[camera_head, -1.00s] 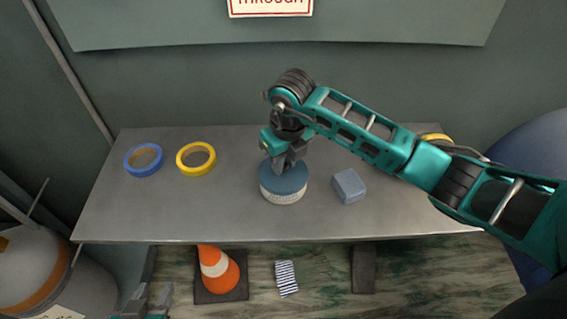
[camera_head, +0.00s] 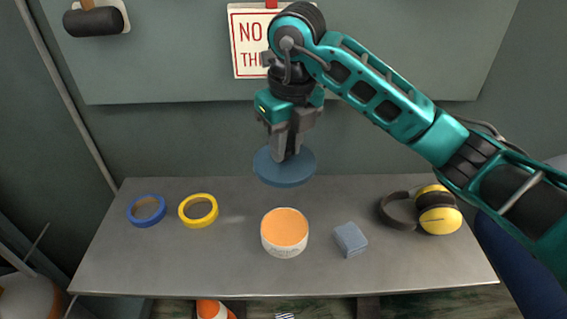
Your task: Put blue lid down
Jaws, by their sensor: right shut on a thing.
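The blue lid (camera_head: 285,172) is a flat round disc held in the air above the back of the grey table. My right gripper (camera_head: 287,150) points down and is shut on the lid near its top middle. Below it a white can (camera_head: 284,246) stands upright and open on the table, showing an orange top surface (camera_head: 285,226). The lid is clear of the can, above and behind it in the view. My left gripper does not show in this view now.
On the grey table (camera_head: 190,262) lie a blue tape roll (camera_head: 147,210), a yellow tape roll (camera_head: 198,210), a blue-grey block (camera_head: 350,239) and yellow-black earmuffs (camera_head: 438,212). Bare table shows left of the can and along the front.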

